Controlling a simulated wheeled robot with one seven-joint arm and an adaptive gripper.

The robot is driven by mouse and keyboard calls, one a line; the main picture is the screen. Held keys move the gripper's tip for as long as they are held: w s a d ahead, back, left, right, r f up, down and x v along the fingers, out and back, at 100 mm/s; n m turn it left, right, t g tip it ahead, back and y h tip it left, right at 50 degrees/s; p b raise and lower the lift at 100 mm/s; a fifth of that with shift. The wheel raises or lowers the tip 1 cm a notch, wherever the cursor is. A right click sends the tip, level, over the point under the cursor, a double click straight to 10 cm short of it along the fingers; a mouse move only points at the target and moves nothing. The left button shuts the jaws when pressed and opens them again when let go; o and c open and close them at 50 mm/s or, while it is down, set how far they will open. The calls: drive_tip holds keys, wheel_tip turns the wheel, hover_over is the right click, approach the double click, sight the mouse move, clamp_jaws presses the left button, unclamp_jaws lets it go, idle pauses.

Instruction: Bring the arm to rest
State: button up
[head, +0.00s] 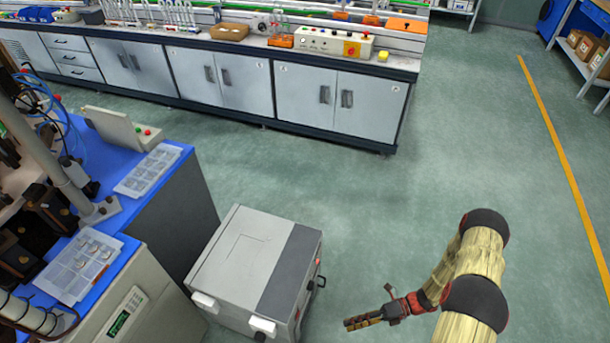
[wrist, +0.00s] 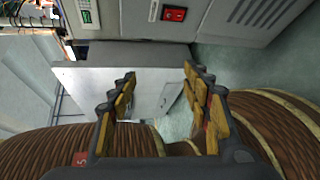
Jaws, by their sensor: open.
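My gripper (head: 366,319) is at the lower right of the head view, at the end of my bent arm. It hangs over open floor, to the right of a grey and white cabinet box. In the wrist view my gripper (wrist: 158,92) shows its two yellow-padded fingers spread apart. Nothing is between the fingers.
The cabinet box (head: 241,262) stands left of my gripper. A blue-topped bench (head: 150,193) with clear trays (head: 150,169) is at the left. A long counter (head: 230,85) runs along the back. The green floor (head: 440,150) at the right is clear, with a yellow line.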

drive_tip(key=w+d+r+n+h+p, duration=0.1)
drive_tip(key=d+r+n+h, duration=0.25)
drive_tip(key=r+n, duration=0.6)
drive_tip(key=d+r+n+g+h+p, duration=0.15)
drive_tip(key=r+n+h, duration=0.25)
drive_tip(key=r+n, duration=0.55)
drive_tip(key=w+d+r+n+h, duration=0.1)
drive_tip(key=d+r+n+h, duration=0.3)
drive_tip(key=r, duration=1)
drive_tip(key=s+a+r+n+t+h+p, duration=0.1)
drive_tip(key=s+a+r+n+t, duration=0.1)
drive_tip(key=r, duration=0.8)
drive_tip(key=s+a+r+n+t+h+p, duration=0.1)
drive_tip(key=r+n+t, duration=0.3)
drive_tip(key=r, duration=0.7)
drive_tip(key=s+a+r+n+t+h+p, duration=0.1)
drive_tip(key=s+a+r+n+t+p, duration=0.1)
drive_tip(key=r, duration=0.8)
drive_tip(key=shift+s+a+r+n+t, duration=0.15)
drive_tip(key=shift+s+a+n+t, duration=0.5)
drive_tip(key=shift+s+t, duration=0.35)
drive_tip(key=shift+h, duration=0.25)
drive_tip(key=shift+c, duration=1)
